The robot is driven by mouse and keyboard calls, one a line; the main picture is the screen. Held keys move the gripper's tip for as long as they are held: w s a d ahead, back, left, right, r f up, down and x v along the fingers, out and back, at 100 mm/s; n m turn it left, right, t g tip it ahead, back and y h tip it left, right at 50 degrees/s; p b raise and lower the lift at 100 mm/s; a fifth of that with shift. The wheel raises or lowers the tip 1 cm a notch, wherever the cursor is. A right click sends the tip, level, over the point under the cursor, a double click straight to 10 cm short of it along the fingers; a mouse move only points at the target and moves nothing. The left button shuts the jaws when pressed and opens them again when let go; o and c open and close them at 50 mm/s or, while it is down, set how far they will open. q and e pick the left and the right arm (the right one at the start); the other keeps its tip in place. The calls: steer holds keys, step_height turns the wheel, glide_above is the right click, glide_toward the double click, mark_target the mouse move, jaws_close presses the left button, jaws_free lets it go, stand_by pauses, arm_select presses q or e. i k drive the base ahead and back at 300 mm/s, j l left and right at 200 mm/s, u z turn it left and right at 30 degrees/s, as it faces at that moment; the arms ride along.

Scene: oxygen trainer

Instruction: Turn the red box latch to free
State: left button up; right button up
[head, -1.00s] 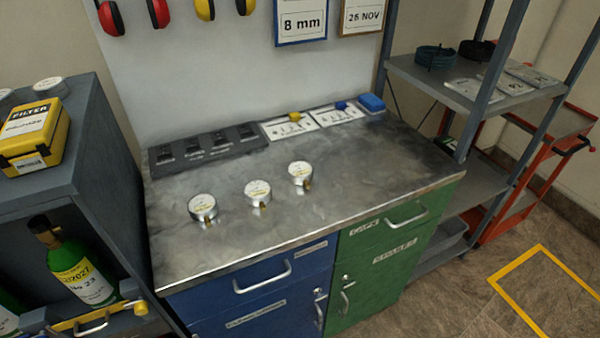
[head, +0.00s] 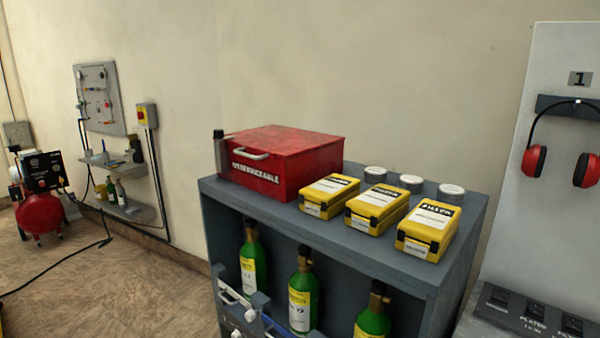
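The red box (head: 285,160) stands closed on top of the grey cabinet, at its left end. Its front carries a pale handle (head: 251,154) and white lettering that seems to read "unserviceable". A dark upright piece with a grey lower part (head: 219,150) is at the box's left front corner; I cannot tell whether this is the latch or how it is set. Neither of my grippers shows in the head view.
Several yellow filter boxes (head: 377,208) and round grey-white tins (head: 411,182) share the grey cabinet top (head: 320,229). Green bottles (head: 303,288) stand in the cabinet below. Open floor (head: 120,285) lies to the left, with a red compressor (head: 40,212) beyond.

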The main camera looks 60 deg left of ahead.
mark_target(219, 134)
steer(key=u, duration=1.9)
